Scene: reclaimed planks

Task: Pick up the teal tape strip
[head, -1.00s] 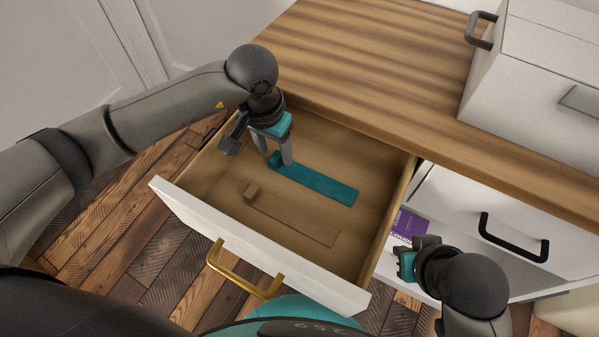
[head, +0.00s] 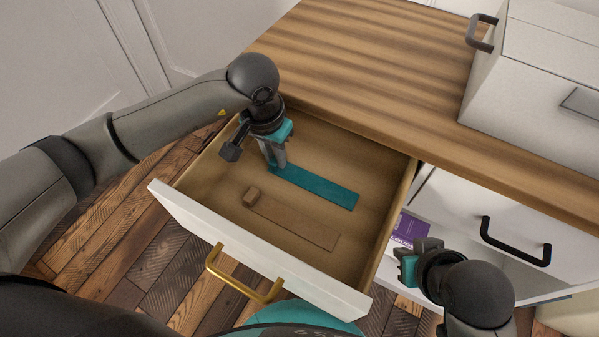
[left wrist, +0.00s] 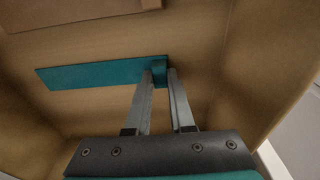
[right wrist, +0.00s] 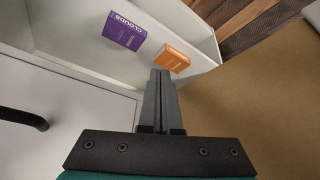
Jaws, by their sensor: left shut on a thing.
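The teal tape strip (head: 317,188) lies flat along the floor of the open drawer, with a small raised block at its left end. In the left wrist view the strip (left wrist: 95,74) runs left from the fingers, and its raised end block (left wrist: 160,72) sits between the fingertips. My left gripper (head: 276,165) reaches down into the drawer and is shut on that end block. In the head view the fingers hide most of the block. My right gripper (right wrist: 161,75) is outside the drawer at the right, with its fingers together and nothing between them.
A brown strip (head: 295,222) with a similar end block lies in the same drawer (head: 260,272), nearer its front. A lower white drawer holds a purple box (right wrist: 124,30) and an orange box (right wrist: 171,58). A white cabinet (head: 535,75) stands on the wooden top (head: 370,70).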

